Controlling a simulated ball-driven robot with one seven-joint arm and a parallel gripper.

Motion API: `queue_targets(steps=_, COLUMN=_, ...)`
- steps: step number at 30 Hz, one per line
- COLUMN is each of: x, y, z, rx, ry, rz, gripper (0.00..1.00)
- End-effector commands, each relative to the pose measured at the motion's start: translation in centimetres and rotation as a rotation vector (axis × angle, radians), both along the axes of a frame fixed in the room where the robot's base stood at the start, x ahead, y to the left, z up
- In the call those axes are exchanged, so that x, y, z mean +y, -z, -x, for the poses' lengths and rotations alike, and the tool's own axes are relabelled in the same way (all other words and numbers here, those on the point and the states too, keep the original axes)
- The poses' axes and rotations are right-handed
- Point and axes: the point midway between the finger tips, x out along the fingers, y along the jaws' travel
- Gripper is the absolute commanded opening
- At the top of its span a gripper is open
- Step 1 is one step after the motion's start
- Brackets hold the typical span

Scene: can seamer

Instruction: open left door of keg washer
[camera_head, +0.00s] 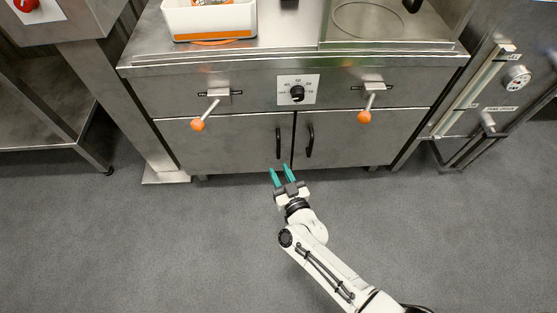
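The keg washer is a steel cabinet whose left door (222,145) and right door (352,140) both look shut. The left door has a black vertical handle (278,143) near the middle seam. The right door has a similar black handle (310,141) just across the seam. My gripper (282,172) has two teal fingers, spread apart with nothing seen between them. It appears just below the left door's handle in the picture, near the cabinet's bottom edge. I cannot tell how far it is from the door front.
Above the doors are a black knob (297,92) and two orange-tipped levers (198,124) (364,116). A white bin (210,20) stands on top. A steel table (50,115) is at left, a steel unit (500,90) at right. The grey floor (150,250) in front is clear.

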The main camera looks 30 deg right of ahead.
Motion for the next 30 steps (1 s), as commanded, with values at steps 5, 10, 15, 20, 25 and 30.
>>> queue_targets(steps=5, x=-1.6, y=2.8, z=0.6, rx=-0.041, ry=0.108, rz=0.030, gripper=0.35)
queue_targets(steps=10, x=-2.2, y=2.9, z=0.1, rx=-0.050, ry=0.133, rz=0.038, gripper=0.35)
queue_targets(steps=15, x=-3.0, y=3.1, z=-2.2, rx=-0.051, ry=0.132, rz=0.037, gripper=0.35)
queue_targets(steps=20, x=-4.0, y=3.1, z=-5.1, rx=-0.052, ry=0.133, rz=0.036, gripper=0.35)
queue_targets(steps=25, x=-4.8, y=3.1, z=-7.6, rx=-0.050, ry=0.130, rz=0.037, gripper=0.35)
queue_targets(steps=30, x=-5.3, y=2.9, z=-9.1, rx=-0.049, ry=0.130, rz=0.036, gripper=0.35)
